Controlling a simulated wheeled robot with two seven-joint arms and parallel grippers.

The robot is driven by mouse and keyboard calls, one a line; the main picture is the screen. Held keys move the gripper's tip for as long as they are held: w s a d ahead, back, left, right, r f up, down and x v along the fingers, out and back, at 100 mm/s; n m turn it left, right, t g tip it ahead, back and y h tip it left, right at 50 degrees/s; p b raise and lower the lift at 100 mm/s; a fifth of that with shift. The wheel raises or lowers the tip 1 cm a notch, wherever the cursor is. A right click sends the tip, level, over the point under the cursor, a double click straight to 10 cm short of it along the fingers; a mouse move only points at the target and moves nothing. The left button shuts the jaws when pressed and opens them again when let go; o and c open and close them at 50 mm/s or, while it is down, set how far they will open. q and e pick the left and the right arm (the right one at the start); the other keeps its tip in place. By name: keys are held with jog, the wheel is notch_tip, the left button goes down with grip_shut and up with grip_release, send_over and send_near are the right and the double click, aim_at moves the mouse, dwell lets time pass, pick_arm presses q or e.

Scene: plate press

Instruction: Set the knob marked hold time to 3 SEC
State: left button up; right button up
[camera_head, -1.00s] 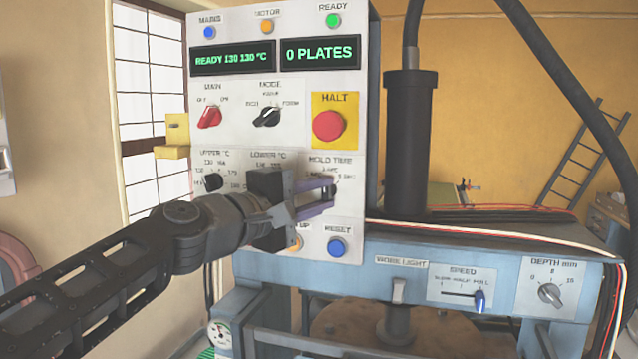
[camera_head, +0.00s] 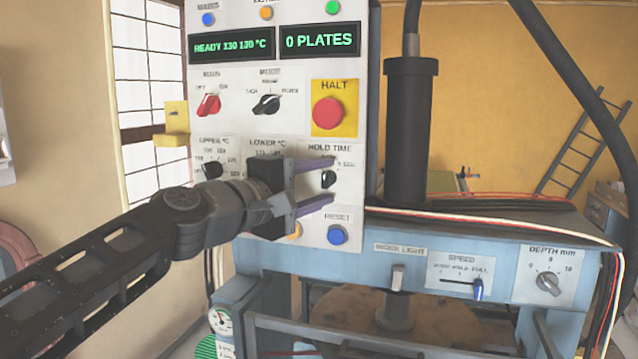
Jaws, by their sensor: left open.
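The hold time knob (camera_head: 328,180) is a small black knob on the white control panel (camera_head: 230,60), below the label HOLD TIME. Its scale text is small, partly covered by my upper finger, and I cannot read its setting for sure. My left gripper (camera_head: 324,181) is open in front of the panel. Its two purple fingers point right, one above the knob and one below it. I see no clear contact with the knob. The gripper body hides the lower °C knob. My right gripper is not in view.
The upper °C knob (camera_head: 213,169) is left of my gripper. The red HALT button (camera_head: 328,113) is above the knob, and the blue RESET button (camera_head: 337,235) is below. The display reads 0 PLATES. A blue press frame (camera_head: 470,245) with a depth knob (camera_head: 549,283) extends right.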

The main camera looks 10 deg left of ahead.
pick_arm(q)
jog(key=b+v, duration=0.2)
jog(key=v, duration=0.5)
jog(key=shift+s+a+b, duration=0.25)
jog(key=shift+s+b, duration=0.05)
jog(key=shift+s, duration=0.05)
